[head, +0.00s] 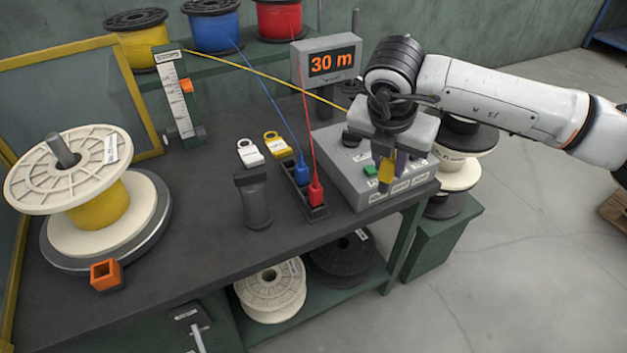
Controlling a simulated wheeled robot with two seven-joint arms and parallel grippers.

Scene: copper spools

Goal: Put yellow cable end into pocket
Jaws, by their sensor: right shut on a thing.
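My right gripper (388,165) points down over the front of the grey control box, shut on the yellow cable end (386,176). The yellow cable (265,73) runs from the yellow spool (142,40) at the back left towards this gripper. Left of the box, a narrow black holder (318,213) carries the blue cable end (302,171) and the red cable end (316,192) upright. The gripper is to the right of this holder and apart from it. I cannot tell clearly which of its pockets is empty. My left gripper is not in view.
The grey control box (350,172) has a green button and a 30 m display (331,64) behind it. A dark cylinder (255,200), white tag (250,153) and yellow tag (276,145) are left of the holder. A large spool (55,178) is at left. The front middle tabletop is clear.

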